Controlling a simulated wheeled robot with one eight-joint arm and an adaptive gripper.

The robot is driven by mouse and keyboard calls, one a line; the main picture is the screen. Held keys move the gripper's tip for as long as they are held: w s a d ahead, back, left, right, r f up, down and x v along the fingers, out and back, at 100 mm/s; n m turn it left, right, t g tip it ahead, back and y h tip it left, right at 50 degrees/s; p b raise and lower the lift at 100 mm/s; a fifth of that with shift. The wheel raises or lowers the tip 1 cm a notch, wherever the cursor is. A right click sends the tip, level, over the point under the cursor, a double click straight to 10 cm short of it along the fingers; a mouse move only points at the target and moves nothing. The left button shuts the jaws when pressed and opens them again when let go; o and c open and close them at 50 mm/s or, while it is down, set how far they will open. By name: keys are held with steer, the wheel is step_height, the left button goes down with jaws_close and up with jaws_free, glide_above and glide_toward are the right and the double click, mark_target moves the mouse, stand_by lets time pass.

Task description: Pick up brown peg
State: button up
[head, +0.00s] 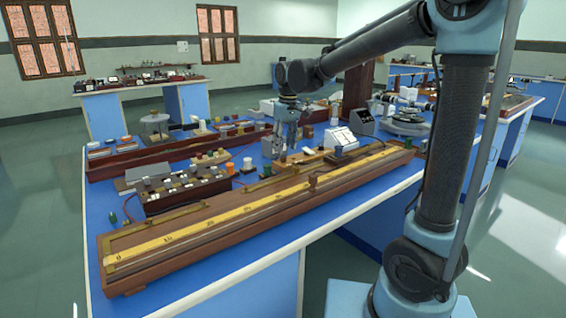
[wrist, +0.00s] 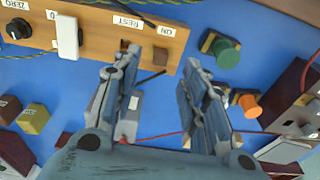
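My gripper (wrist: 163,62) is open, its two fingers apart with nothing held between them. A small brown block-shaped peg (wrist: 160,55) stands on a wooden panel (wrist: 185,38) beside the ON label, and lies between the fingertips in the wrist view. Another dark brown piece (wrist: 8,108) is at the left edge, so I cannot be sure which is the brown peg. In the head view my gripper (head: 284,150) hangs fingers down over the blue bench, and the peg there is too small to make out.
A green peg (wrist: 226,52) and an orange peg (wrist: 248,104) stand right of the fingers. An olive block (wrist: 33,118) is at left. A long wooden slide-wire board with a yellow scale (head: 210,218) lies along the bench front. A white instrument (head: 340,138) stands right of my gripper.

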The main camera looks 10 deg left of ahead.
mark_target(283, 157)
steer(key=shift+w+a+f, duration=0.15)
steer(key=shift+f, duration=1.1)
steer(key=shift+w+a+f, duration=0.1)
steer(key=shift+f, duration=1.15)
jaws_close()
